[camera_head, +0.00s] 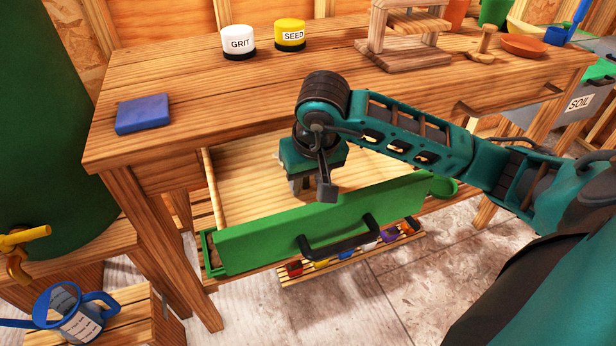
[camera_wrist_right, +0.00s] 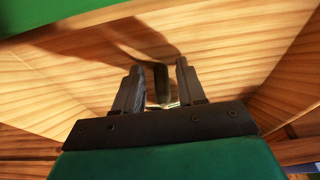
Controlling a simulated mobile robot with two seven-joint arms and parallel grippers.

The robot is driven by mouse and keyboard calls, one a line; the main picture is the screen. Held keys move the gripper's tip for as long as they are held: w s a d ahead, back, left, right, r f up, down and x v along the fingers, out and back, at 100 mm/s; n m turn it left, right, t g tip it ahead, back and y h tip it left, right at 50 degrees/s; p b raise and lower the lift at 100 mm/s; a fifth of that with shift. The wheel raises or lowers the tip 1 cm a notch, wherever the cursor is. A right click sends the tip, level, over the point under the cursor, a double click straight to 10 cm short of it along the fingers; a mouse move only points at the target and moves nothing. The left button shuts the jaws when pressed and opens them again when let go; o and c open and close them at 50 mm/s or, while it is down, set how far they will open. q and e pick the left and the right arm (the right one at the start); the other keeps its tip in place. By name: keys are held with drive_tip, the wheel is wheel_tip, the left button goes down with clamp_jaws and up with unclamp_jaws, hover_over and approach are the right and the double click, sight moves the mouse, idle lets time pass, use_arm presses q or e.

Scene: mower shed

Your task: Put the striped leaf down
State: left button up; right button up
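My right gripper (camera_head: 303,186) points down into the open wooden drawer (camera_head: 240,190) of the workbench. In the right wrist view my right gripper (camera_wrist_right: 160,84) has its two fingers apart, with the drawer's bare wood behind them. A dark, slim, upright shape (camera_wrist_right: 162,84) shows between the fingers, with a gap on each side. I cannot make out stripes on it or tell if it is the striped leaf. No striped leaf shows clearly in the head view, where my arm hides part of the drawer. My left gripper is not in view.
The drawer has a green front with a black handle (camera_head: 338,246). On the workbench stand a GRIT jar (camera_head: 238,43), a SEED jar (camera_head: 290,36), a blue block (camera_head: 143,113) and a wooden stand (camera_head: 400,50). A blue watering can (camera_head: 80,318) is at lower left.

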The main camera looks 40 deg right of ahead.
drive_tip(key=shift+o, duration=1.2)
drive_tip(key=shift+r, duration=0.1)
drive_tip(key=shift+r+p, duration=0.3)
drive_tip(key=shift+r, duration=0.05)
drive_tip(key=p+v, duration=0.2)
drive_tip(key=v, duration=0.9)
drive_tip(key=shift+r, duration=0.3)
